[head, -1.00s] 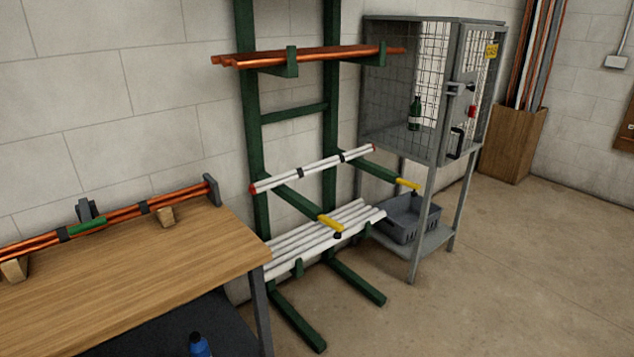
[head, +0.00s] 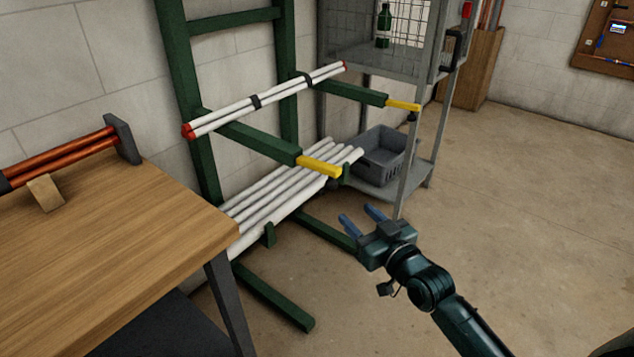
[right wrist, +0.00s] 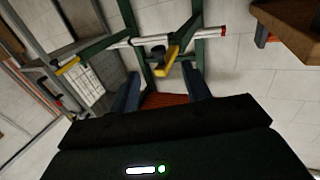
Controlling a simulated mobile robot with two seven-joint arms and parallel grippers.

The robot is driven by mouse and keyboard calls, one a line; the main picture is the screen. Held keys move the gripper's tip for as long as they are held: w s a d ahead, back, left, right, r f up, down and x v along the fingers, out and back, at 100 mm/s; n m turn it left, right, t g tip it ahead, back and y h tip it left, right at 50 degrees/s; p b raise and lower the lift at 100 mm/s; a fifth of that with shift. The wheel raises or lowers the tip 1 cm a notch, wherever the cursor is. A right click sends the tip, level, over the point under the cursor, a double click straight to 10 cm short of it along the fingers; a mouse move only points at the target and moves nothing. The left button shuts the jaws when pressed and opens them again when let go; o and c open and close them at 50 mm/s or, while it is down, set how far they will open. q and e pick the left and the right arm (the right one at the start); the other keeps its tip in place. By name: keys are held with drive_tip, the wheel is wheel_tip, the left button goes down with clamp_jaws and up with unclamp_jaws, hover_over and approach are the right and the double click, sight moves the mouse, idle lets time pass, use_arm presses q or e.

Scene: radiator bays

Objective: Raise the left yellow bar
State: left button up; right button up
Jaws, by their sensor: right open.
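The left yellow bar (head: 320,167) is the yellow end of a green arm on the rack's left side, sticking out roughly level with a dark knob under its tip. White pipes (head: 270,98) with red ends lie across this arm and its twin. The right yellow bar (head: 404,106) is on the farther arm. My right gripper (head: 358,216) is open and empty, in front of and below the left bar, apart from it. In the right wrist view the left bar (right wrist: 167,60) appears beyond and between my open fingertips (right wrist: 160,73). My left gripper is not in view.
Loose white pipes (head: 285,190) lie on the rack's low shelf, and green feet reach out over the floor. A wooden bench (head: 120,225) stands at left. A grey crate (head: 382,158) sits under the wire cage at right. The floor at right is clear.

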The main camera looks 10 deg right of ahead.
sight(328, 181)
drive_tip(key=b+x, duration=0.1)
drive_tip(key=x, duration=0.3)
drive_tip(key=b+x, duration=0.1)
drive_tip(key=x, duration=0.3)
drive_tip(key=b+x, duration=0.1)
drive_tip(key=x, duration=0.4)
drive_tip(key=shift+d+r, duration=0.15)
drive_tip(key=shift+d, duration=0.15)
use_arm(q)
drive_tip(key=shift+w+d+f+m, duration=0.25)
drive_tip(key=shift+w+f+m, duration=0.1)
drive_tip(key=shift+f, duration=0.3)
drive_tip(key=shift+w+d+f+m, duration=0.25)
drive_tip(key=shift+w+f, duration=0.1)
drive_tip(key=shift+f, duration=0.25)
use_arm(e)
drive_tip(key=shift+w+a, duration=0.15)
drive_tip(key=shift+w, duration=0.45)
drive_tip(key=shift+c, duration=0.5)
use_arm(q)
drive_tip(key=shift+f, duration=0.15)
use_arm(e)
clamp_jaws()
